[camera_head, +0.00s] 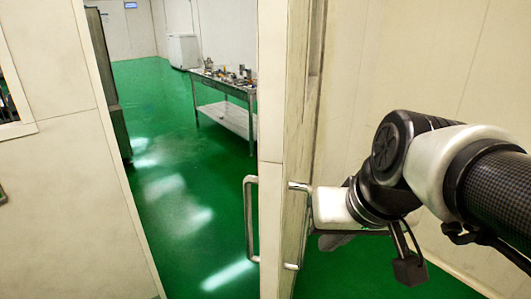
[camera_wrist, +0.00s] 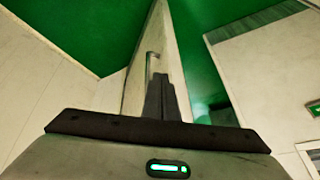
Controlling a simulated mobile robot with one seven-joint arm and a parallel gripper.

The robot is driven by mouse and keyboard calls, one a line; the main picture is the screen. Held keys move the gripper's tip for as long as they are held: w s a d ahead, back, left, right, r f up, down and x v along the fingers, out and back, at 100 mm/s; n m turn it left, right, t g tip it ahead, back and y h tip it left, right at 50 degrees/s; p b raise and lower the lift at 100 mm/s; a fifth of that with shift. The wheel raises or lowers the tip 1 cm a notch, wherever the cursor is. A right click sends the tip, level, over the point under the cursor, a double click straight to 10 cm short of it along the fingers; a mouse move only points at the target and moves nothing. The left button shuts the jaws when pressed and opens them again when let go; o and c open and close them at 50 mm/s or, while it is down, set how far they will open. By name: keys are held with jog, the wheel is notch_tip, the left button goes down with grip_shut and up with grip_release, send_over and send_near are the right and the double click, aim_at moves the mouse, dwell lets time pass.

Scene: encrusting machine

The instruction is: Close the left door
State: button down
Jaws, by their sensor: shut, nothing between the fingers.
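The cream door (camera_head: 271,90) stands open, its narrow edge towards me in the head view. It has a metal bar handle (camera_head: 250,220) on its left side and another handle (camera_head: 297,225) on its right face. My gripper (camera_head: 325,215) is at the right of the door, close to the right handle; its fingertips are not clear there. In the wrist view, the shut, empty fingers (camera_wrist: 161,92) point at the door (camera_wrist: 165,45), just right of a handle (camera_wrist: 150,66). I cannot tell whether they touch the door.
Left of the door, a doorway opens onto a shiny green floor (camera_head: 165,170). A metal table (camera_head: 225,85) with small items and a white cabinet (camera_head: 183,50) stand beyond. A pale wall (camera_head: 400,60) closes off the right side, behind my arm.

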jog(key=w+f+y+b, duration=0.2)
jog(key=w+f, duration=0.1)
jog(key=w, duration=0.4)
jog(key=m+y+b, duration=0.1)
jog(key=m+b, duration=0.1)
jog(key=b, duration=0.1)
send_near(285, 220)
jog(key=shift+t, duration=0.4)
jog(key=x, duration=0.4)
jog(key=shift+s+f, duration=0.2)
jog(key=shift+f, duration=0.1)
jog(key=shift+a, duration=0.1)
